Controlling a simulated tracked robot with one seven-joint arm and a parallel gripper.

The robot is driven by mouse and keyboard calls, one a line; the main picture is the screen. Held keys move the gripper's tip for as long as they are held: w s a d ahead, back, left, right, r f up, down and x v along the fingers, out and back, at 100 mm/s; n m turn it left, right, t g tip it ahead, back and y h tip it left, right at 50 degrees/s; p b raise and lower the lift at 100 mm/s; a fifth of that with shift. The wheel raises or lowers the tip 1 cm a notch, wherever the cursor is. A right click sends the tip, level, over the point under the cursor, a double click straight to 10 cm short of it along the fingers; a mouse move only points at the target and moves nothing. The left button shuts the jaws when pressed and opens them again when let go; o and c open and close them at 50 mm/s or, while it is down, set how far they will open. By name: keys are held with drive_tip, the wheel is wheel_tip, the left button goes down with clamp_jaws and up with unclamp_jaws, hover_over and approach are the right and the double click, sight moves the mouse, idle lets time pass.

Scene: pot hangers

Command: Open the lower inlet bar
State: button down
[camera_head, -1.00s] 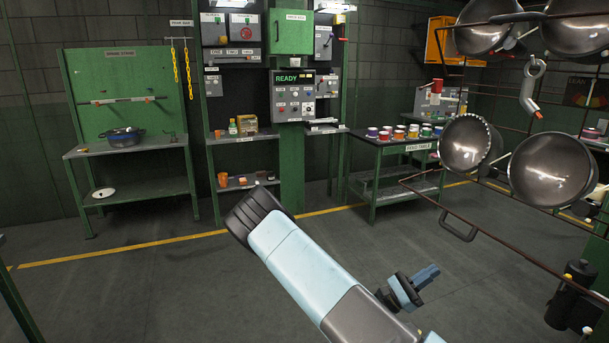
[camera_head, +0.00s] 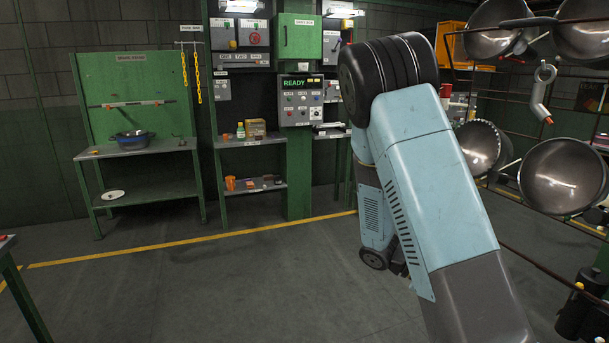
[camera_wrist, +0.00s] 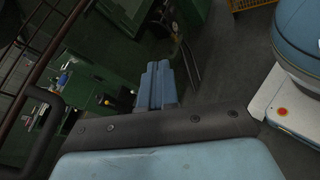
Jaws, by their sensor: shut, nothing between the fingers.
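A thin brown bar (camera_head: 548,270) runs low in front of the hanging pots at the right of the head view. It looks like the lower inlet bar, but I see no label on it. My raised arm covers its left part and its loop handle. In the wrist view, brown rails and a dark loop handle (camera_wrist: 42,125) show at the left, apart from my fingers. My gripper (camera_wrist: 160,72) is shut and empty, its blue fingers together over the floor. In the head view my gripper is hidden behind my arm.
Shiny pots (camera_head: 562,175) hang on the rack at the right, with a grey hook (camera_head: 543,88) above. A control panel (camera_head: 300,100) reads READY. A green wash stand (camera_head: 140,150) is at the left. The floor (camera_head: 230,285) in the middle is clear.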

drive_tip(key=s+a+r+m+t+y, duration=0.2)
drive_tip(key=s+a+r+t+y, duration=0.1)
drive_tip(key=r, duration=0.4)
drive_tip(key=s+a+r+m+t+y, duration=0.2)
drive_tip(key=s+a+r+t+y, duration=0.2)
drive_tip(key=r, duration=0.4)
drive_tip(key=s+a+r+m+t+y, duration=0.1)
drive_tip(key=s+a+r+t+y, duration=0.3)
drive_tip(key=a+r+t+y, duration=0.1)
wheel_tip(320, 180, up, 2)
drive_tip(key=shift+s+r+m+t+y, duration=0.2)
drive_tip(key=shift+m+t+y, duration=0.2)
drive_tip(key=shift+t+y, duration=0.15)
drive_tip(key=c, duration=1.7)
unclamp_jaws()
drive_tip(key=shift+r, duration=0.15)
drive_tip(key=shift+c, duration=0.2)
drive_tip(key=o, duration=0.4)
drive_tip(key=shift+c, duration=0.2)
